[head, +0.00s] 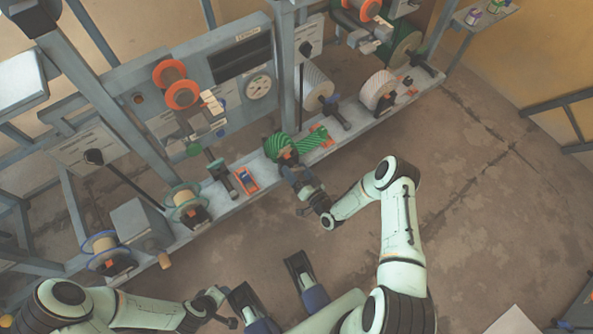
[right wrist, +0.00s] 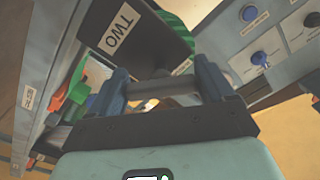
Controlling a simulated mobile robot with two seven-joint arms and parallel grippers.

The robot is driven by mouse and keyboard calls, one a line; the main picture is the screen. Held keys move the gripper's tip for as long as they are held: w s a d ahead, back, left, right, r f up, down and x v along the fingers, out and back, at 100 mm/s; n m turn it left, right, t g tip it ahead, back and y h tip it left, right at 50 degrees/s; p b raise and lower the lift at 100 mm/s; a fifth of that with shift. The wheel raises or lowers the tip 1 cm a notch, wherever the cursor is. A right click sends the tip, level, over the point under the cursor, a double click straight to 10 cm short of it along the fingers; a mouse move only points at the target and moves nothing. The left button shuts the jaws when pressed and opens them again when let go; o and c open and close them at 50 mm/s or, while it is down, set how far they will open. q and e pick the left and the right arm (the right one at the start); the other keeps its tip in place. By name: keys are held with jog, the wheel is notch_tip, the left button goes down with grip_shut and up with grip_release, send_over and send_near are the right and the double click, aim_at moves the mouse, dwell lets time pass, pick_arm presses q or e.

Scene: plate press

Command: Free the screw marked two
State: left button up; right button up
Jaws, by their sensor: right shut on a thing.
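A dark block with a white label reading TWO (right wrist: 120,30) shows at the upper left of the right wrist view, close beyond the fingers. My right gripper (right wrist: 160,90) is shut on a grey bar-like part, the handle of the screw (right wrist: 168,88), which crosses between its two fingers. In the head view my right gripper (head: 289,167) is at the front of the bench, just below a green striped roll (head: 310,141); its fingers partly hide what it holds. My left gripper (head: 224,308) is low in the head view, away from the bench, small and unclear.
A long grey bench ledge (head: 225,198) carries spools, rollers and an orange tool (head: 246,180). A panel with a round gauge (head: 258,87) stands behind. A control panel with blue knobs (right wrist: 259,59) is at the right of the wrist view. The floor (head: 480,190) to the right is clear.

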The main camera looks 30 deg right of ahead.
jog(key=shift+s+d, duration=0.1)
dwell(0.4)
jog(key=o, duration=0.9)
pick_arm(q)
jog(key=shift+g+h, duration=0.3)
jog(key=shift+g, duration=0.2)
jog(key=s+r, duration=0.1)
jog(key=s+d+p, duration=0.1)
jog(key=s+r+p, duration=0.1)
jog(key=shift+s+d+r, duration=0.2)
jog(key=shift+d+r, duration=0.1)
jog(key=shift+d, duration=0.05)
pick_arm(e)
jog(key=s, duration=0.9)
jog(key=s+d, duration=0.1)
jog(key=s, duration=0.3)
jog(key=shift+s, duration=0.2)
